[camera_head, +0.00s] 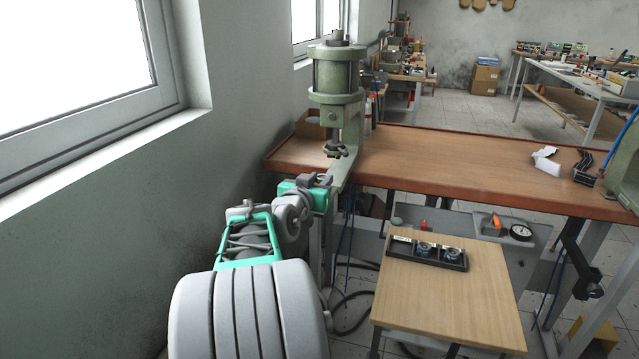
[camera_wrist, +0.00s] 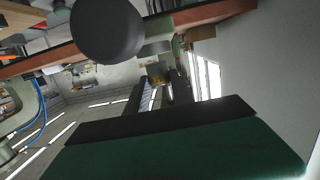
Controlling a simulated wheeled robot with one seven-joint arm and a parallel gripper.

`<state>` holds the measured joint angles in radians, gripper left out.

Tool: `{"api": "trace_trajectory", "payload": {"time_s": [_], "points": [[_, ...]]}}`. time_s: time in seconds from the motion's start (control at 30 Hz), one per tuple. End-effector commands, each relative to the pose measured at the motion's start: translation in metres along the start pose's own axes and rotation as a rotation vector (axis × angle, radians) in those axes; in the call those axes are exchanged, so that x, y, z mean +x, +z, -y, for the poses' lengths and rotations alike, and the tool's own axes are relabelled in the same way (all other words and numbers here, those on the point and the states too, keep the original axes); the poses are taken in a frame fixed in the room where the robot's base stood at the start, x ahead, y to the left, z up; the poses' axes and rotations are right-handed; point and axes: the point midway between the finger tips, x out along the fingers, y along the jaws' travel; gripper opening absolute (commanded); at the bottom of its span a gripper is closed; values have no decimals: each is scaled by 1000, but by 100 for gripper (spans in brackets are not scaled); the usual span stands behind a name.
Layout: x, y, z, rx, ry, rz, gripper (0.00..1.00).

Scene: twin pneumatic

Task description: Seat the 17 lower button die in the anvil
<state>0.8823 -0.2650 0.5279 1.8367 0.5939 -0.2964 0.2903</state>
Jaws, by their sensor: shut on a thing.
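The green press (camera_head: 336,95) stands at the left end of the brown bench. Its dark lower tooling (camera_head: 336,149) shows under the cylinder, but the anvil's seat cannot be made out. My gripper (camera_head: 327,180) is at the bench's front edge, just below and in front of that tooling. In the wrist view my gripper (camera_wrist: 157,78) has its dark fingers closed on a small brass-coloured piece (camera_wrist: 157,69), apparently the lower button die. The die is not visible in the head view. A large dark round form (camera_wrist: 107,30), not clearly identifiable, fills the top of the wrist view.
A black tray (camera_head: 400,248) with two round metal parts (camera_head: 438,251) lies on a small wooden table (camera_head: 445,300) at front right. The wall and window sill are close on the left. The middle of the brown bench (camera_head: 455,165) is clear.

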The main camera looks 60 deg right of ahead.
Motion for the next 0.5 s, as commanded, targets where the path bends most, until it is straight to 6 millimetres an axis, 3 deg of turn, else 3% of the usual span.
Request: {"api": "trace_trajectory", "payload": {"time_s": [0.5], "points": [[1,5,0,0,0,-1,0]]}}
